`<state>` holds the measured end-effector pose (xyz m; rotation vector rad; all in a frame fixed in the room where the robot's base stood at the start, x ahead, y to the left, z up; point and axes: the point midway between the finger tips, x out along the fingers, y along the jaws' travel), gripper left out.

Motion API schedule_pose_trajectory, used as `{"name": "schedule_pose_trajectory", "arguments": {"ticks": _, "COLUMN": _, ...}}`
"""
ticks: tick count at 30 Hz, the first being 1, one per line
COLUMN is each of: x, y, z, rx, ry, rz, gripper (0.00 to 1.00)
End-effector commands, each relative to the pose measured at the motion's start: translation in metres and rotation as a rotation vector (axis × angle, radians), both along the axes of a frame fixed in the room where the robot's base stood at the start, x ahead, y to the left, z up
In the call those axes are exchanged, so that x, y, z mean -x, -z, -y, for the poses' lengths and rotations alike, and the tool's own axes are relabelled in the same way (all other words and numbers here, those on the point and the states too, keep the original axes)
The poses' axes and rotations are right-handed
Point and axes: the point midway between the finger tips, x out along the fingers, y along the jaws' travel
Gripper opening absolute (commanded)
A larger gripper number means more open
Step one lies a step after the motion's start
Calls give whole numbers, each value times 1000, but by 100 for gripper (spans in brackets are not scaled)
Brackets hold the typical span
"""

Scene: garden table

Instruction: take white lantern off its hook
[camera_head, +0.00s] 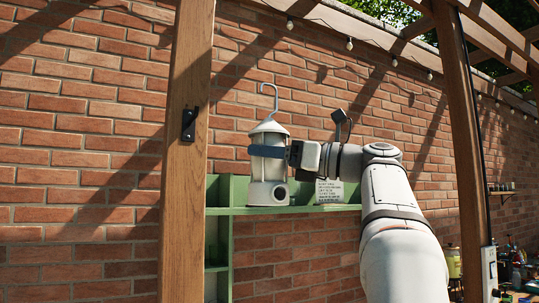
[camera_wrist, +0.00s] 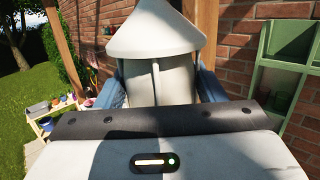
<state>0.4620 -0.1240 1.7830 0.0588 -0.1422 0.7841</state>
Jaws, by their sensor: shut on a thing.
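The white lantern (camera_head: 267,172) is upright in the head view, with a conical top and a pale wire handle (camera_head: 269,98) standing above it. Nothing is seen inside the handle's hooked end. My gripper (camera_head: 267,153) comes from the right and is shut around the lantern's body below the cone. In the wrist view my gripper's blue fingers (camera_wrist: 160,90) lie on both sides of the lantern (camera_wrist: 155,35). A black bracket (camera_head: 189,124), which may be the hook, is on the wooden post, left of the lantern and apart from it.
A green shelf (camera_head: 235,211) is behind or below the lantern; I cannot tell whether they touch. A wooden post (camera_head: 185,225) stands close on the left, another post (camera_head: 462,130) on the right. Behind is a brick wall (camera_head: 80,150). String bulbs (camera_head: 349,45) hang above.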

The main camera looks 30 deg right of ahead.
Motion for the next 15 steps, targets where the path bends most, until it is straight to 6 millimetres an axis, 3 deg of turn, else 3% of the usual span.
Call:
{"name": "schedule_pose_trajectory", "arguments": {"ticks": 9, "x": 0, "y": -17, "z": -1, "rx": 0, "ry": -1, "rz": 2, "gripper": 27}}
{"name": "schedule_pose_trajectory", "arguments": {"ticks": 15, "x": 0, "y": -18, "z": 0, "rx": 0, "ry": -1, "rz": 2, "gripper": 27}}
